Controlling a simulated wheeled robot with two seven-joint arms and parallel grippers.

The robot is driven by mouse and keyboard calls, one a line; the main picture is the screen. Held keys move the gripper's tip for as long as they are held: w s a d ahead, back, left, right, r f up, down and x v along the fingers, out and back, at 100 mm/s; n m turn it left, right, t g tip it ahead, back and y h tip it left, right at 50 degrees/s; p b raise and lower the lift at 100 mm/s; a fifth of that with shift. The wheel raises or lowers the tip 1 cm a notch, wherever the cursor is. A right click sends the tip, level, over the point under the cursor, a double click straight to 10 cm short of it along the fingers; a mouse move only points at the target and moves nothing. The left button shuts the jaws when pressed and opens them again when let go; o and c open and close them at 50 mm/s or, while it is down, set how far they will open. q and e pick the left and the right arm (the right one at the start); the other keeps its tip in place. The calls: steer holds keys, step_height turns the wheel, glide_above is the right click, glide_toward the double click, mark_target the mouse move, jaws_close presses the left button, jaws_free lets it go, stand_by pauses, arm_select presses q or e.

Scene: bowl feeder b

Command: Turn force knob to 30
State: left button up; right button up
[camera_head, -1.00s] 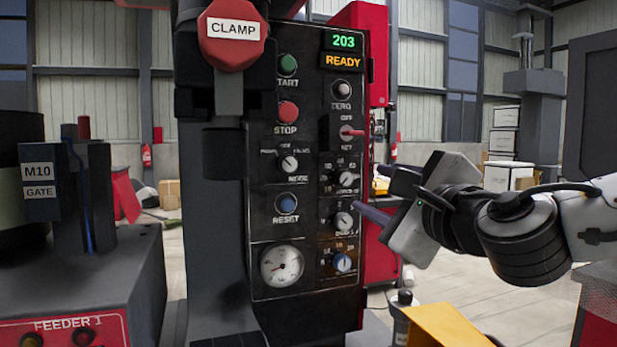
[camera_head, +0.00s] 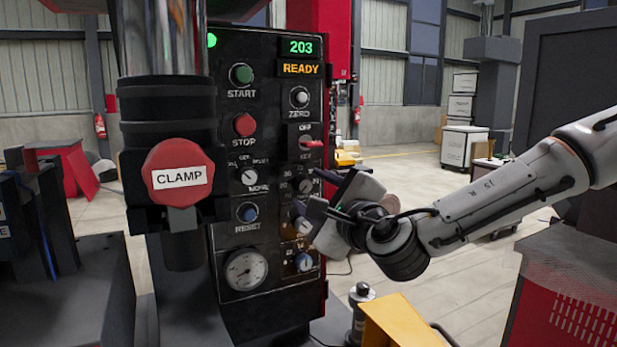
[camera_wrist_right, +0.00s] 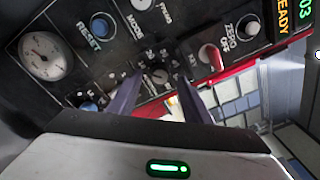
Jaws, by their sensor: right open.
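The dark control panel (camera_head: 275,85) carries a right-hand column of small dials. The upper dial (camera_head: 305,186) has a numbered scale, and its lettering is too small to read, so I cannot confirm it is the force knob. My right gripper (camera_head: 313,194) is open just in front of this column. In the right wrist view its two fingers (camera_wrist_right: 158,82) stand either side of a grey dial (camera_wrist_right: 160,77); contact cannot be judged. My left gripper is not in view.
A red CLAMP button (camera_head: 178,172) on a dark post stands left of the panel. The red-handled switch (camera_head: 309,143) sticks out just above the dials. A pressure gauge (camera_head: 246,270) is low on the panel.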

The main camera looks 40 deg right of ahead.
mark_target(303, 185)
steer(key=shift+x, duration=0.9)
steer(key=shift+w+d, duration=0.1)
steer(key=shift+w, duration=0.15)
steer(key=c, duration=1.1)
steer(key=shift+o, duration=0.2)
